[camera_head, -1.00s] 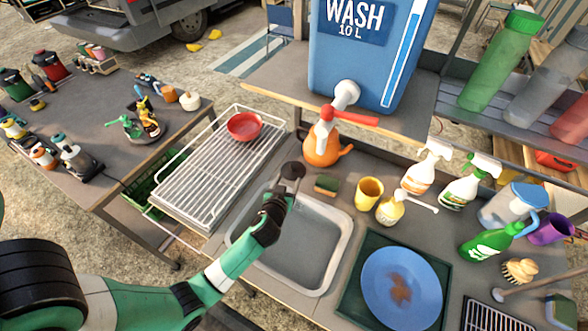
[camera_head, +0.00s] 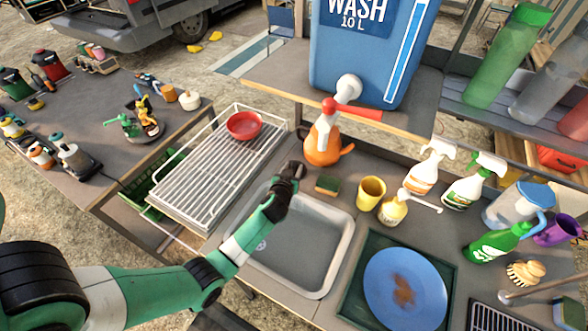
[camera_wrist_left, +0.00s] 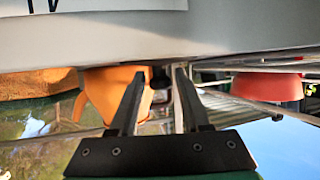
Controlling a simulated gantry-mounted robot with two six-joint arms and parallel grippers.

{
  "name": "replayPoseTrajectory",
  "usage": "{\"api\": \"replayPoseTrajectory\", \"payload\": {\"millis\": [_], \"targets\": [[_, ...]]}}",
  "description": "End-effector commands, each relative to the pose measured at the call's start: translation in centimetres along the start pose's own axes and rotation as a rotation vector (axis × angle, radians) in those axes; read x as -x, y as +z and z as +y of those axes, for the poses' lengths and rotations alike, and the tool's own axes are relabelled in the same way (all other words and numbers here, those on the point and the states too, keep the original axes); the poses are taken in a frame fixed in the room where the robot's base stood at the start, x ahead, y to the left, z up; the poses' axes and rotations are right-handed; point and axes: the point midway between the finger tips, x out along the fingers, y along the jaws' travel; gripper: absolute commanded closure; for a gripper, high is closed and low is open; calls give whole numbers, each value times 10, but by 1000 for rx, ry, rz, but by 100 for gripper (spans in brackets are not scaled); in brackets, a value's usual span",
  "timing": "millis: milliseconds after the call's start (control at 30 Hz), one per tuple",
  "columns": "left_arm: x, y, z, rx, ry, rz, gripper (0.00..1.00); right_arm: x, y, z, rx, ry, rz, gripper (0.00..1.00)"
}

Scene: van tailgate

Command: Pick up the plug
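In the head view the gripper hides the place where a dark round plug showed earlier. My right gripper is not in view.
The tap (camera_head: 345,92) hangs above. A wire rack (camera_head: 207,172) with a red bowl (camera_head: 244,126) lies left. The sink basin is empty.

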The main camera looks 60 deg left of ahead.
Motion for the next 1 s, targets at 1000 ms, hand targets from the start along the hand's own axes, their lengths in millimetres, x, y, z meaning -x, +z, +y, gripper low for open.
{"api": "replayPoseTrajectory", "payload": {"millis": [1000], "targets": [[42,-51,-7,1,1,2,100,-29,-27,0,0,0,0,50]]}}
